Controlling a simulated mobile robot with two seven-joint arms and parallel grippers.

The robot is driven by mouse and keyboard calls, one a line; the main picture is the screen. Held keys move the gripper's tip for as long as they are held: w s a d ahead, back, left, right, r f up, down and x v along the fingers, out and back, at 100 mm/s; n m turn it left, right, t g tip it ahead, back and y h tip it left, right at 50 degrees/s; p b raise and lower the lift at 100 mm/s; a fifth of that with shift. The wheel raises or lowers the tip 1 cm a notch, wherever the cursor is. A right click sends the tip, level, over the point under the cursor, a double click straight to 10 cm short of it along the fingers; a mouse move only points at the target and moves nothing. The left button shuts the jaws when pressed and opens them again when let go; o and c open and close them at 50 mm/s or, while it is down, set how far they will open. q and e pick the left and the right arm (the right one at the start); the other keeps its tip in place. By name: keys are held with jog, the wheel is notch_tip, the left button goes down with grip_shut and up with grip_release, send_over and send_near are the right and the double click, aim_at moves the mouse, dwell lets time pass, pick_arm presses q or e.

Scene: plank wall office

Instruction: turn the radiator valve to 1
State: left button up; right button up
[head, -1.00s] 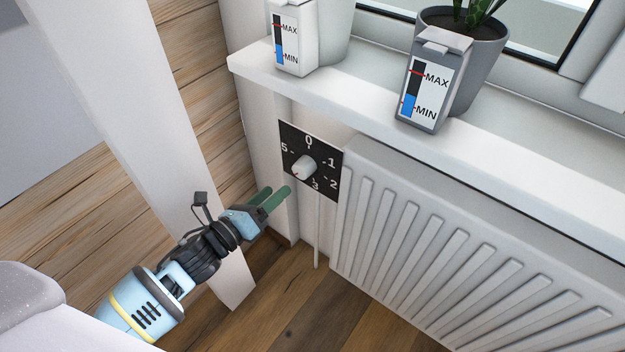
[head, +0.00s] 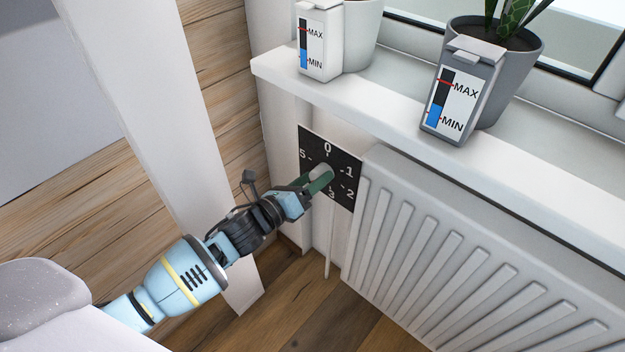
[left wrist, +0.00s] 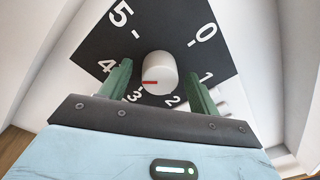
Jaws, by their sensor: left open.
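The radiator valve is a round white knob (head: 323,171) on a black dial plate (head: 347,166) with white numbers, left of the radiator. In the left wrist view the knob (left wrist: 159,68) has a red mark at its lower left, pointing roughly toward 3 or 4; I cannot tell exactly. My left gripper (head: 318,182) is at the dial, its green fingers partly hiding the knob in the head view. In the left wrist view the open left gripper (left wrist: 160,90) has one finger on each side of the knob, with gaps visible. My right gripper is not in view.
The white radiator (head: 440,240) is right of the dial, under a white windowsill (head: 390,125). On the sill stand a white pot (head: 362,35) and a grey plant pot (head: 515,60), each with a level gauge. A white post (head: 150,130) stands behind my left arm.

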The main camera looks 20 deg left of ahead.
pick_arm(q)
jog(key=c, duration=0.9)
jog(key=shift+c, duration=0.4)
